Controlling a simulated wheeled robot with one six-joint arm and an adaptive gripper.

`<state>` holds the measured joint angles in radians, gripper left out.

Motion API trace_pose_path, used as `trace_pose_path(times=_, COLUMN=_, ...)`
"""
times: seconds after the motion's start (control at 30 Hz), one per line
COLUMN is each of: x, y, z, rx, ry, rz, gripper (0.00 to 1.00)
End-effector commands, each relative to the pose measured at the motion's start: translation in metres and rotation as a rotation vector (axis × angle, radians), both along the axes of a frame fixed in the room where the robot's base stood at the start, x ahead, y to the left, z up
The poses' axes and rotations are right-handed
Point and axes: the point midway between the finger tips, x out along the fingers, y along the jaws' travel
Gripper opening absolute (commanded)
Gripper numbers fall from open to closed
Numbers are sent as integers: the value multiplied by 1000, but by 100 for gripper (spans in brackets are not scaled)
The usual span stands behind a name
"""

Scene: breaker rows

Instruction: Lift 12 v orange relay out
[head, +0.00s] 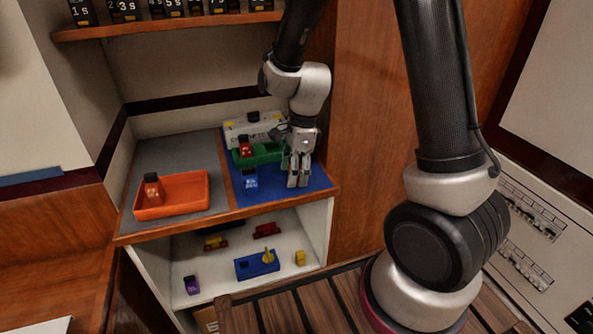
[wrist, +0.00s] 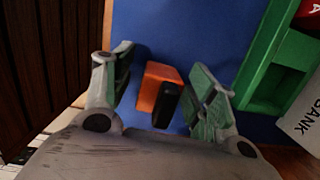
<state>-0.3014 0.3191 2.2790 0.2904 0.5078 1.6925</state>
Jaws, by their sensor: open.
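An orange relay with a black top (wrist: 156,92) is in the wrist view, over the blue mat (wrist: 190,38). My gripper (wrist: 162,72) is open, with one finger on each side of the relay and gaps showing between. I cannot read the relay's marking or tell whether it sits in a socket. In the head view my gripper (head: 299,178) points down at the right side of the blue mat (head: 285,194) and hides this relay. Another orange-red relay (head: 152,188) with a black top stands in the orange tray (head: 184,209).
A green holder (head: 266,157), a red relay (head: 245,147), a blue relay (head: 250,180) and a white box (head: 238,132) are left of my gripper. The green holder is close beside the right finger in the wrist view (wrist: 257,80). Several coloured parts lie on the lower shelf.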

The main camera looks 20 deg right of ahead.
Motion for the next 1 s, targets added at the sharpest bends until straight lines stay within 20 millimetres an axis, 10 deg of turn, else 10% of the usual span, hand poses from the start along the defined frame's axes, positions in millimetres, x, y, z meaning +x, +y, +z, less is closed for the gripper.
trace_pose_path(times=0.17, x=0, y=0, z=0, rx=0, ry=-1, rz=0, gripper=57)
trace_pose_path(times=0.47, x=0, y=0, z=0, rx=0, ry=-1, rz=1, gripper=7)
trace_pose_path(times=0.77, x=1, y=0, z=3, rx=1, ry=-2, rz=1, gripper=7)
trace_pose_path(times=1.0, x=2, y=1, z=46, rx=2, ry=-8, rz=2, gripper=7)
